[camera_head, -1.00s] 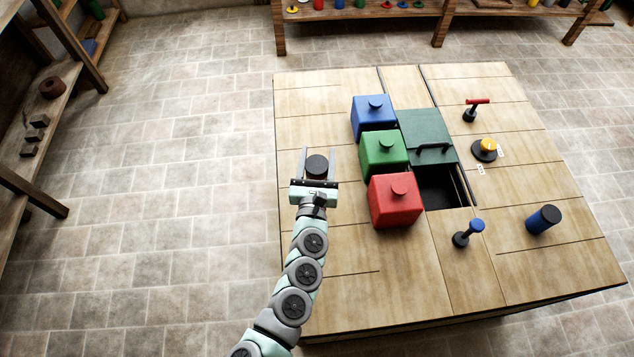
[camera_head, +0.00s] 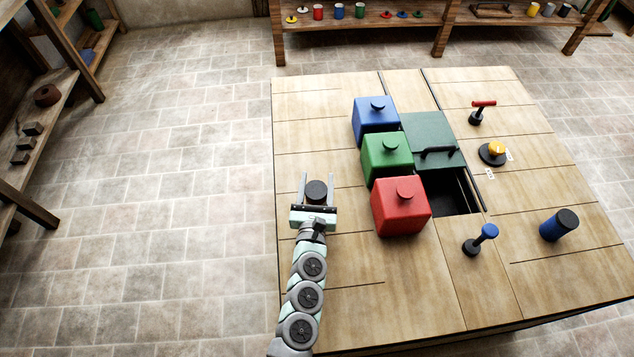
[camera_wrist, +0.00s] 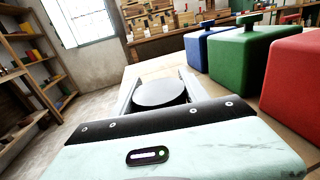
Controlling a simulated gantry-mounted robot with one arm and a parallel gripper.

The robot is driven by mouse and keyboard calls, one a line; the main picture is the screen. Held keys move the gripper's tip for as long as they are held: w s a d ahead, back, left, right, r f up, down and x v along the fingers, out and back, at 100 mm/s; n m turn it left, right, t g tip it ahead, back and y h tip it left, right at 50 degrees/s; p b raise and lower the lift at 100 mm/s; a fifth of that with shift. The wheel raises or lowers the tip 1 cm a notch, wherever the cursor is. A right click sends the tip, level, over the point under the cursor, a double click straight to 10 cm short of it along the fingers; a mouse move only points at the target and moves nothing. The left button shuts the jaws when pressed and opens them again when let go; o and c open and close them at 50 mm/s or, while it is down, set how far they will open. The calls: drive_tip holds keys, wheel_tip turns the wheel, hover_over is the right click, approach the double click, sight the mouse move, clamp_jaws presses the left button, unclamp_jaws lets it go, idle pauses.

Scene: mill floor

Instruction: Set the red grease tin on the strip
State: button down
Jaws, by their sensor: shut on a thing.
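My gripper (camera_head: 318,184) is shut on a round tin (camera_head: 316,191) with a flat dark lid. It is over the left part of the wooden table (camera_head: 310,130), left of the coloured boxes. The tin's lid also shows between the fingers in the wrist view (camera_wrist: 160,92). Its side is hidden, so I cannot see its body colour. I cannot tell how far it is above the tabletop. A narrower board (camera_head: 408,84) runs lengthwise between seams in the table; I cannot tell whether it is the strip.
Blue (camera_head: 376,120), green (camera_head: 387,158) and red (camera_head: 400,206) knobbed boxes stand right of my gripper. Beyond them are a green handled cover (camera_head: 428,133) and a dark opening (camera_head: 450,193). The table's front left is clear.

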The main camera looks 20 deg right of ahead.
drive_tip(key=shift+f, duration=0.15)
drive_tip(key=c, duration=0.6)
unclamp_jaws()
drive_tip(key=shift+r, duration=0.25)
drive_tip(key=shift+s+a+f, duration=0.1)
drive_tip(key=shift+s+a, duration=0.1)
drive_tip(key=shift+s, duration=0.15)
drive_tip(key=v, duration=1)
drive_tip(key=shift+s+a+f+b, duration=0.15)
drive_tip(key=shift+s+b, duration=0.15)
drive_tip(key=shift+b, duration=0.05)
drive_tip(key=shift+s+a, duration=0.1)
drive_tip(key=shift+s, duration=0.15)
